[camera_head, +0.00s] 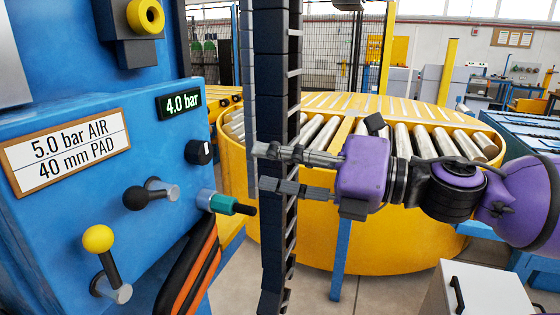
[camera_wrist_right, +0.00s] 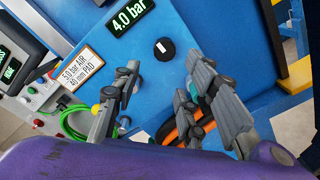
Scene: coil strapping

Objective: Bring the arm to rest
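My right arm comes in from the right, and its purple gripper (camera_head: 264,168) points left toward the blue machine panel (camera_head: 60,235). Its two grey fingers are spread apart with nothing between them. The fingertips are to the right of the black knob (camera_head: 198,152) and the green-ended fitting (camera_head: 222,203), seemingly apart from both. In the right wrist view the open fingers (camera_wrist_right: 165,85) reach up over the panel, with the black knob (camera_wrist_right: 164,46) beyond them. My left gripper is in neither view.
The panel carries a "4.0 bar" display (camera_head: 180,103), a "5.0 bar AIR 40 mm PAD" sign (camera_head: 66,150), a black-ball lever (camera_head: 145,194) and a yellow-ball lever (camera_head: 98,239). A dark upright chain (camera_head: 277,90) stands near the fingers. A yellow roller turntable (camera_head: 400,245) is behind the arm.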

